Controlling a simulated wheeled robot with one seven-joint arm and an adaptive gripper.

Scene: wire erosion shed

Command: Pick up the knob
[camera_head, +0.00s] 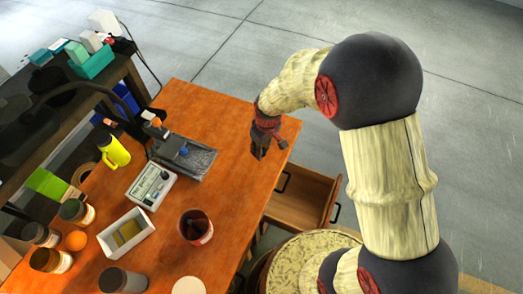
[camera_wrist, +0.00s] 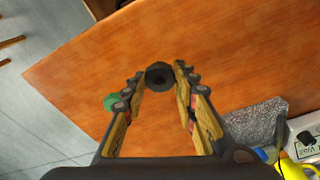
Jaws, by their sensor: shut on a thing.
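The knob (camera_wrist: 160,77) is a dark round piece with a darker centre, seen in the wrist view between my fingertips. My gripper (camera_wrist: 160,72) is shut on it, with a finger on each side. In the head view my gripper (camera_head: 258,154) points down over the right part of the orange-brown wooden table (camera_head: 225,125). The knob cannot be told apart from the dark fingers there. How high it is above the table is hard to tell.
A green round thing (camera_wrist: 111,102) shows beside my left finger. A grey tray device (camera_head: 190,160), a control box (camera_head: 150,186), a white box (camera_head: 125,232) and a dark red can (camera_head: 196,228) stand left of my gripper. An open drawer (camera_head: 300,200) juts out at right.

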